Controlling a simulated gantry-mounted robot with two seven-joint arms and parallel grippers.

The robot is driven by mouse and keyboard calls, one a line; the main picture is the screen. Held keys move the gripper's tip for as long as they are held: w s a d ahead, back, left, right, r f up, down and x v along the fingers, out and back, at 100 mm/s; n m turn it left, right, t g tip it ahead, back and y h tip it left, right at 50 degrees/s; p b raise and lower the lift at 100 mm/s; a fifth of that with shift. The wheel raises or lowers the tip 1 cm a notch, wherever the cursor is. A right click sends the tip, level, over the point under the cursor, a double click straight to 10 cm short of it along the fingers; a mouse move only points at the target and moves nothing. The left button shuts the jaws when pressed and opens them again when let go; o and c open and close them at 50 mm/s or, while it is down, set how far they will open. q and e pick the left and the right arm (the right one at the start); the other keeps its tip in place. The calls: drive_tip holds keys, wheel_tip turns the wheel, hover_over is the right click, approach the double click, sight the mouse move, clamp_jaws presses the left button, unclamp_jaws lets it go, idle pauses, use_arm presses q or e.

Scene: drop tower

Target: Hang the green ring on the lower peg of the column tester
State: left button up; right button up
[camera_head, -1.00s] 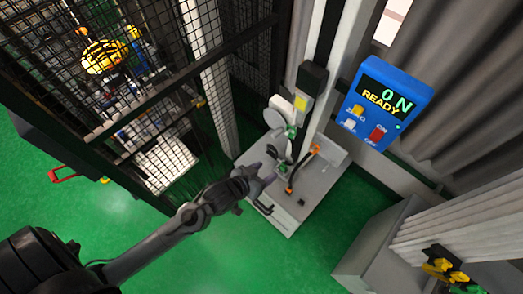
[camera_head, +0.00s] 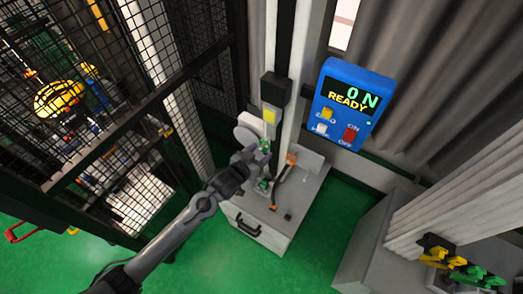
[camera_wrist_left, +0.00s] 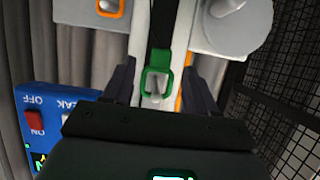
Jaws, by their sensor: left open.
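The green ring (camera_wrist_left: 147,86) shows in the left wrist view as a rounded loop between the two open fingers of my left gripper (camera_wrist_left: 160,88). A pale, peg-like piece shows in its opening. I cannot tell whether the ring hangs on it or whether the fingers touch the ring. In the head view my left gripper (camera_head: 262,154) is at the column tester (camera_head: 292,95), beside a small green piece at the fingertips. Another small green piece lies lower, near the base (camera_head: 295,205). The lower peg is not clear there. My right gripper is not in view.
A blue display box (camera_head: 345,104) reading 0 N, READY is right of the column. An orange lever-like part (camera_head: 284,168) stands close to my gripper. A mesh cage (camera_head: 90,110) is on the left. Yellow and green clamps (camera_head: 455,268) sit at lower right.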

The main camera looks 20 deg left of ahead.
use_arm(q)
drive_tip(key=shift+x, duration=1.2)
clamp_jaws()
drive_tip(key=c, duration=0.7)
unclamp_jaws()
drive_tip(key=shift+r+p, duration=0.3)
drive_tip(key=shift+p, duration=0.15)
drive_tip(key=shift+r+p, duration=0.25)
drive_tip(key=shift+p, duration=0.25)
drive_tip(key=shift+s, duration=0.15)
